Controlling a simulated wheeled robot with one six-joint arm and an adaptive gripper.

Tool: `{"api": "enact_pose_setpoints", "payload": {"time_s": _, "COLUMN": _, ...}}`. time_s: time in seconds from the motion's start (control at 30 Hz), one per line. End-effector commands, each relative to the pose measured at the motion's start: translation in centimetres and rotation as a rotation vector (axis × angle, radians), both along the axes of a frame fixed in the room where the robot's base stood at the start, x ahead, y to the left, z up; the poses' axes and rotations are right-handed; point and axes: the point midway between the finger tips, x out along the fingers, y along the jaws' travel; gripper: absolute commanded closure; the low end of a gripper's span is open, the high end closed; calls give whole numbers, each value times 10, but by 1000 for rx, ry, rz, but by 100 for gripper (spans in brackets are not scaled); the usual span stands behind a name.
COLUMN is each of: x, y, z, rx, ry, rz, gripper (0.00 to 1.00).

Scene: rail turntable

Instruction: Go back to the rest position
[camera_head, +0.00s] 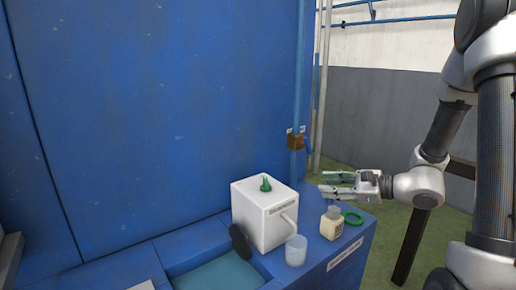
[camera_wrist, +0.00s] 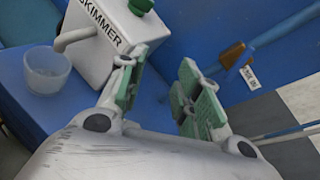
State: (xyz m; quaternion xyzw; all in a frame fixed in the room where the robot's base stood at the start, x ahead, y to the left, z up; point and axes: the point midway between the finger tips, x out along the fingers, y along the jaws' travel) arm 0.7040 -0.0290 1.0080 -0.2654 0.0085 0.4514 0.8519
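My gripper (camera_head: 338,185) is at the end of my arm on the right of the head view, level, with its fingers pointing left toward the white box. It is open and empty. In the wrist view my gripper (camera_wrist: 160,95) shows two green-padded fingers spread apart with nothing between them. The white box (camera_head: 262,222) with a green knob on top stands on the blue ledge. In the wrist view the white box (camera_wrist: 100,35) carries the word SKIMMER and a spout. My gripper is to the right of the box, apart from it.
A translucent cup (camera_head: 296,250) stands below the spout. A small beige bottle (camera_head: 332,224) and a green ring (camera_head: 353,218) are near the ledge's right end. A dark disc (camera_head: 240,243) leans by the box, beside a water basin (camera_head: 222,274). A blue pipe (camera_head: 298,90) rises behind.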

Motion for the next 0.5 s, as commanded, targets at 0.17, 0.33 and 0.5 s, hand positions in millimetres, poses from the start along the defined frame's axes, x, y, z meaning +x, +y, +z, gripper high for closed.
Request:
{"api": "enact_pose_setpoints", "payload": {"time_s": 0.17, "x": -118, "y": 2, "z": -13, "rx": -348, "ry": 13, "rz": 446, "gripper": 66}}
{"api": "enact_pose_setpoints", "payload": {"time_s": 0.33, "x": -199, "y": -49, "z": -7, "rx": -784, "ry": -68, "rz": 846, "gripper": 66}}
{"api": "enact_pose_setpoints", "payload": {"time_s": 0.5, "x": -229, "y": -107, "z": 26, "rx": -1210, "ry": -195, "rz": 1111, "gripper": 66}}
